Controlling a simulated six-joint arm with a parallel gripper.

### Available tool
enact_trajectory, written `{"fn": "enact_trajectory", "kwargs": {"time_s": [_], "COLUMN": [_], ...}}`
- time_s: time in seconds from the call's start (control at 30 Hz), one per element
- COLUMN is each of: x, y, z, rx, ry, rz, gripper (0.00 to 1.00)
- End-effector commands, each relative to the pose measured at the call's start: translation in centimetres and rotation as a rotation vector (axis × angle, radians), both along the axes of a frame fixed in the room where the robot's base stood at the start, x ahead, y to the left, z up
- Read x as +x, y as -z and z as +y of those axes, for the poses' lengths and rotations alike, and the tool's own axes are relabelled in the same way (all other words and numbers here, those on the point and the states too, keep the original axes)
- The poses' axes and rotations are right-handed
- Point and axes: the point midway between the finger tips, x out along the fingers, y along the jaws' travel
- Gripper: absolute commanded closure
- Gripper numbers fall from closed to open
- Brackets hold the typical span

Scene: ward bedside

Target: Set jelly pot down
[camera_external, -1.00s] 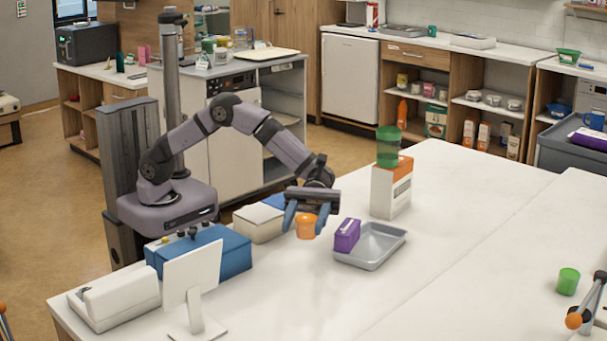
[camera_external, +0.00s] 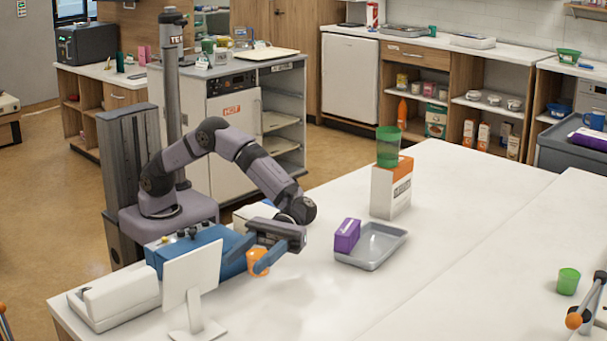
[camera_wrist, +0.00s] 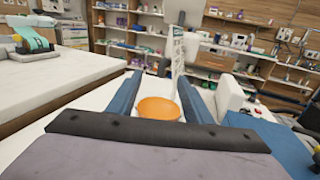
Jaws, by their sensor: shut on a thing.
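The jelly pot is a small orange pot (camera_external: 258,261). It is between the blue fingers of my gripper (camera_external: 257,259), low over the white table, in front of the blue box. In the wrist view the orange pot (camera_wrist: 158,108) shows between the two fingers (camera_wrist: 160,100), which hold it. Part of the pot is hidden by the near finger in the external view. I cannot tell whether its base touches the table.
A blue box (camera_external: 206,244) and a white screen on a stand (camera_external: 191,280) are close by on the left. A grey tray (camera_external: 374,248) with a purple box (camera_external: 347,235) lies to the right. A white and orange carton (camera_external: 391,190) bears a green cup (camera_external: 388,147). The front middle is clear.

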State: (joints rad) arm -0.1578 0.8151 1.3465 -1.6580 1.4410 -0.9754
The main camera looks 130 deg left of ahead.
Motion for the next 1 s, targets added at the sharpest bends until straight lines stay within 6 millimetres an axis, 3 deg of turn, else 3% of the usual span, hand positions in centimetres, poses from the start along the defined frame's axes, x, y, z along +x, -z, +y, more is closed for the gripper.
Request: {"fn": "enact_trajectory", "kwargs": {"time_s": [0.2,0.47,0.8,1.0], "x": [0.0,0.0,0.0,0.0], "y": [2.6,3.2,6.6,6.7], "z": [0.0,0.0,0.0,0.0], "rx": [-0.001,-0.001,-0.001,0.0], "ry": [-0.001,0.0,0.0,0.0], "rz": [0.0,-0.001,-0.001,-0.002], "gripper": [0.78,0.78,0.78,0.78]}}
